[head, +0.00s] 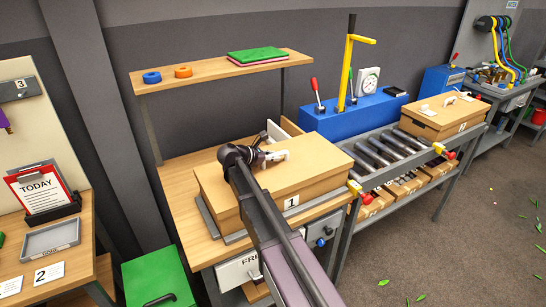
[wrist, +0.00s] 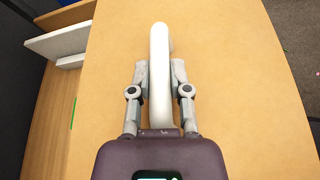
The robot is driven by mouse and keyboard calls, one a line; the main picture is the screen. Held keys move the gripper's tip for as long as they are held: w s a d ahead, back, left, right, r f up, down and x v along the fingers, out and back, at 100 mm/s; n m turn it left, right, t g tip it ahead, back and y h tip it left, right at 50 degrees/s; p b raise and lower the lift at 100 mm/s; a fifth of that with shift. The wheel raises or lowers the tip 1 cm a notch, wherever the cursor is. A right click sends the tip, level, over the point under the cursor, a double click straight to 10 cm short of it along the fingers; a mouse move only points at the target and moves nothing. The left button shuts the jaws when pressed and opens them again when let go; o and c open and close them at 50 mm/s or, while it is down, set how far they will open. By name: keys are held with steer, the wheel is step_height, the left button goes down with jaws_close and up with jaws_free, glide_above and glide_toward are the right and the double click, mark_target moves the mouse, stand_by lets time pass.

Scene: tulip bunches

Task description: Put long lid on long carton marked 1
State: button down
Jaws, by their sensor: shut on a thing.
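The long carton marked 1 (head: 291,203) stands on the wooden bench in a grey frame. The long lid (head: 318,158), tan with a white handle, lies over the top of the carton and looks lined up with it. I cannot tell whether it is fully seated. My gripper (head: 272,157) is above the lid, shut on its white handle. In the wrist view the handle (wrist: 160,75) stands between the two fingers of my gripper (wrist: 160,88), and the tan lid (wrist: 230,100) fills most of the picture. My arm hides part of the carton's front.
Right of the bench, a roller conveyor (head: 385,150) holds another lidded carton (head: 445,118) at its far end. A blue machine (head: 350,115) with a yellow post stands behind. A shelf (head: 215,70) rises over the bench. A green box (head: 155,270) stands at lower left.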

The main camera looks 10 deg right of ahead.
steer(key=shift+f, duration=0.3)
stand_by(0.4)
steer(key=shift+c, duration=2.4)
jaws_free()
steer(key=shift+r, duration=0.25)
step_height(320, 180, up, 8)
steer(key=p, duration=0.8)
